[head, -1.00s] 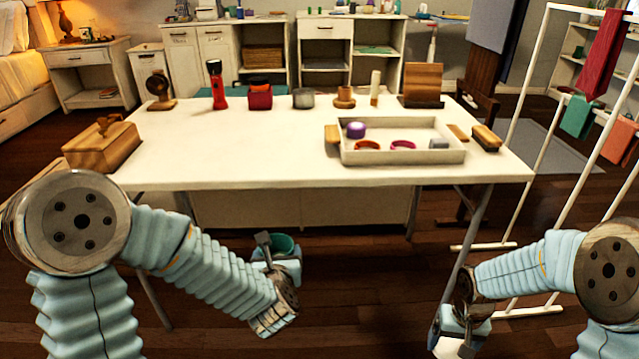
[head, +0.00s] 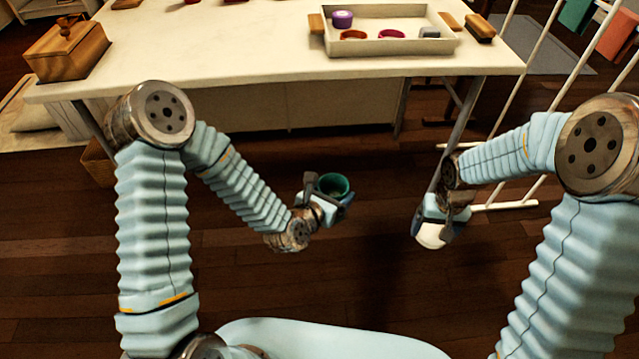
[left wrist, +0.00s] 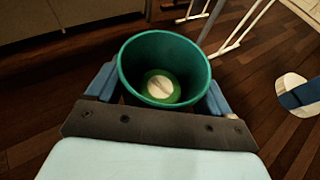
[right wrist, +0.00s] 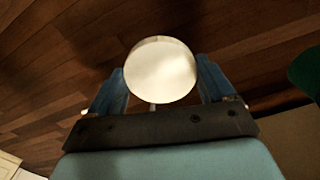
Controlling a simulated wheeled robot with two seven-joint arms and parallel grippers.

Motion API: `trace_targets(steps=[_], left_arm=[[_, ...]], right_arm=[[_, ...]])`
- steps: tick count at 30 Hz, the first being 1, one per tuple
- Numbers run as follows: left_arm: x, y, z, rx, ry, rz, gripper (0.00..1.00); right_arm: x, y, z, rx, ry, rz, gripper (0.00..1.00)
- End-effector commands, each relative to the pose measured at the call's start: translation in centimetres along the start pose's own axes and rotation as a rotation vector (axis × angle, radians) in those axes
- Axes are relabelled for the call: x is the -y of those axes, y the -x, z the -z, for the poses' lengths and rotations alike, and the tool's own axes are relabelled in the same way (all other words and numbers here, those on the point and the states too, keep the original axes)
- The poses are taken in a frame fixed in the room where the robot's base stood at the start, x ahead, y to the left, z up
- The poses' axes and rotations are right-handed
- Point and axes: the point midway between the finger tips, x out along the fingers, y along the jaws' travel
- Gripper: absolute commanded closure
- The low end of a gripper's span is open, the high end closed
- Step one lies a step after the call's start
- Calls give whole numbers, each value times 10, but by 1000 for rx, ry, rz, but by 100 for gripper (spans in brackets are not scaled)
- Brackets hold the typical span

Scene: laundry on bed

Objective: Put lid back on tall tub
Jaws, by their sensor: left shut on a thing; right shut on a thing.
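My left gripper (head: 328,200) is shut on a green tub (head: 333,184), held in the air in front of the table. In the left wrist view the tub (left wrist: 133,68) is open at the top, with a pale round patch at its bottom. My right gripper (head: 437,222) is shut on a round white lid (head: 431,236), apart from the tub and to its right. In the right wrist view the lid (right wrist: 161,70) sits between the fingers, and a piece of the tub (right wrist: 307,72) shows at the right edge.
The white table (head: 240,62) stands beyond both grippers. It carries a wooden box (head: 68,50) at the left and a tray (head: 390,48) with small items at the right. A white rack (head: 510,206) stands at the right. Open floor lies below the grippers.

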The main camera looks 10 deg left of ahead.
Motion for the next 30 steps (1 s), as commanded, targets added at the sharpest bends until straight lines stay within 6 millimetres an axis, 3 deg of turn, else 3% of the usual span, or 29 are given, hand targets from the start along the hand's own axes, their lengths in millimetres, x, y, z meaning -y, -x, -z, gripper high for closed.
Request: trace_targets(steps=[11, 16, 20, 24, 30], left_arm=[[1, -1, 1, 1, -3, 6, 74], [1, -1, 0, 1, -3, 5, 74], [1, -1, 0, 1, -2, 5, 74], [1, -1, 0, 1, -2, 5, 74], [1, -1, 0, 1, -2, 5, 74]], right_arm=[[1, 0, 1, -1, -1, 0, 50], [17, 10, 14, -5, -38, -4, 50], [48, 28, 35, -10, -113, -9, 50], [94, 54, 55, -15, -219, -10, 50], [162, 93, 68, -17, -364, -6, 50]])
